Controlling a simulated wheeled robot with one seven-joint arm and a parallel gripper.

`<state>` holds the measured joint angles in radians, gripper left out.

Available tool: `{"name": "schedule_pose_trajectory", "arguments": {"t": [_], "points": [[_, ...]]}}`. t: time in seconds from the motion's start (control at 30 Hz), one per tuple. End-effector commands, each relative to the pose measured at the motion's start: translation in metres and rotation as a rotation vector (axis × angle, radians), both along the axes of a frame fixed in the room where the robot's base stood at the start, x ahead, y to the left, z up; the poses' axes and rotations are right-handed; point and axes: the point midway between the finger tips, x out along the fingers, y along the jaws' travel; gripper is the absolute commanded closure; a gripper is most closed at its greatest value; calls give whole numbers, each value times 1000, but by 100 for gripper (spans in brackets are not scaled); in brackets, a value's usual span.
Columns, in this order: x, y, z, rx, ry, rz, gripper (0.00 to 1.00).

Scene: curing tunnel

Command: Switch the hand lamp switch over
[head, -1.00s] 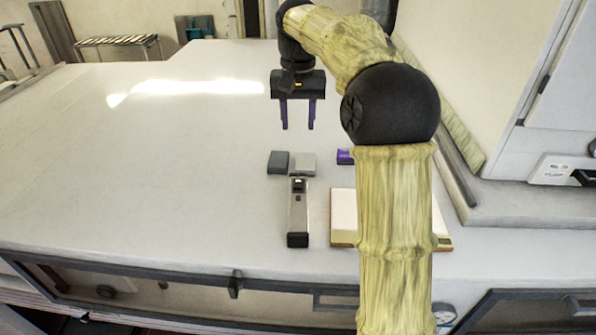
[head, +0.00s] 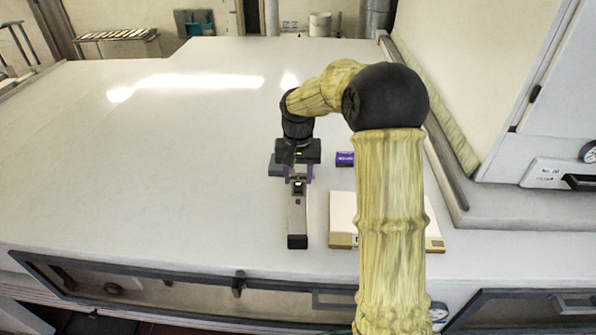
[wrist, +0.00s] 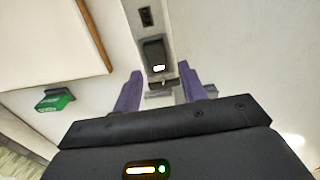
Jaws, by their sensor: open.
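The hand lamp (head: 298,220) is a long grey bar lying on the white table, with a dark end towards me. Its far end has a dark inset with a small bright white patch; this also shows in the wrist view (wrist: 154,52), with a smaller dark inset (wrist: 146,16) further along. I cannot tell which way the switch is set. My gripper (head: 298,178) is open, pointing down at the lamp's far end. In the wrist view, its purple fingers (wrist: 160,82) stand apart on either side of that end's line, with nothing held. Contact cannot be told.
A white board with brown edges (head: 342,212) lies right of the lamp, partly behind my arm. A small purple block (head: 345,159) lies beyond it. The wrist view shows a green-faced block (wrist: 55,101). The table's left is clear.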

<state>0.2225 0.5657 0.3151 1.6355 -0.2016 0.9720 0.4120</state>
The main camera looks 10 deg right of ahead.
Motion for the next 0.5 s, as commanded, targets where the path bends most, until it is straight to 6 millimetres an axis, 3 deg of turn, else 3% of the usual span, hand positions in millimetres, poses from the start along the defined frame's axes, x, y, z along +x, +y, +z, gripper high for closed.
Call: {"name": "schedule_pose_trajectory", "arguments": {"t": [0.33,0.5], "points": [[0,0,-5,0,-1,1,60],[0,1,-4,0,-1,2,94]]}}
